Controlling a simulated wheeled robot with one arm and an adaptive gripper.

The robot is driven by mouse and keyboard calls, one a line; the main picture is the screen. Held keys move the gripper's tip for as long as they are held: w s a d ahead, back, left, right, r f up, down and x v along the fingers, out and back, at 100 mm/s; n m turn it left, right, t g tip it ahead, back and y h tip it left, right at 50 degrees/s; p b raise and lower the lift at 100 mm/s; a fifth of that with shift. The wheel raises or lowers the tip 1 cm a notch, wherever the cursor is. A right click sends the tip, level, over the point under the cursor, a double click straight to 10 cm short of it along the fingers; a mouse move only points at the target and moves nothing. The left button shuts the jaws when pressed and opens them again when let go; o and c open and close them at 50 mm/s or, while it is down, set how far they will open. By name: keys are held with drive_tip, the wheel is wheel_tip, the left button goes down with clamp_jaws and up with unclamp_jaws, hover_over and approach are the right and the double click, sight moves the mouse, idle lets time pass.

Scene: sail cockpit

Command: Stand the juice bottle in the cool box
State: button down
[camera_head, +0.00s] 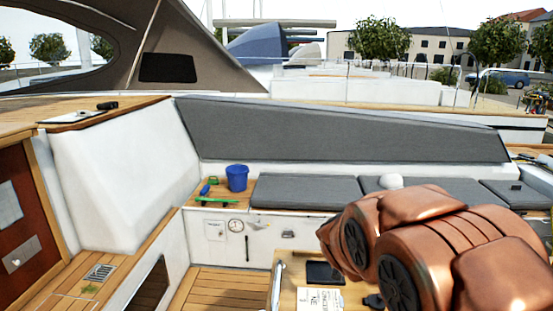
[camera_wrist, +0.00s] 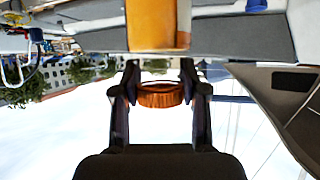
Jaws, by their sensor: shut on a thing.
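The juice bottle (camera_wrist: 158,25), an orange body, shows at the top middle of the wrist view, which looks upside down. An orange ribbed cap (camera_wrist: 160,95) sits between the fingers of my gripper (camera_wrist: 159,72). My gripper is shut on the bottle near its cap end. The bottle's far end is cut off by the frame edge. In the head view my copper arm covers the lower right, and neither gripper nor bottle can be made out. I cannot pick out a cool box in either view.
A blue bucket (camera_head: 237,178) stands on the wooden seat corner beside small green and blue items. Grey cushions (camera_head: 305,191) line the bench. A table (camera_head: 288,285) at the bottom holds a dark tablet (camera_head: 325,273) and a printed sheet (camera_head: 320,300). Wooden floor (camera_head: 215,288) is clear at left.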

drive_tip(key=shift+f+b, duration=0.8)
drive_tip(key=shift+f, duration=0.35)
drive_tip(key=shift+d, duration=0.1)
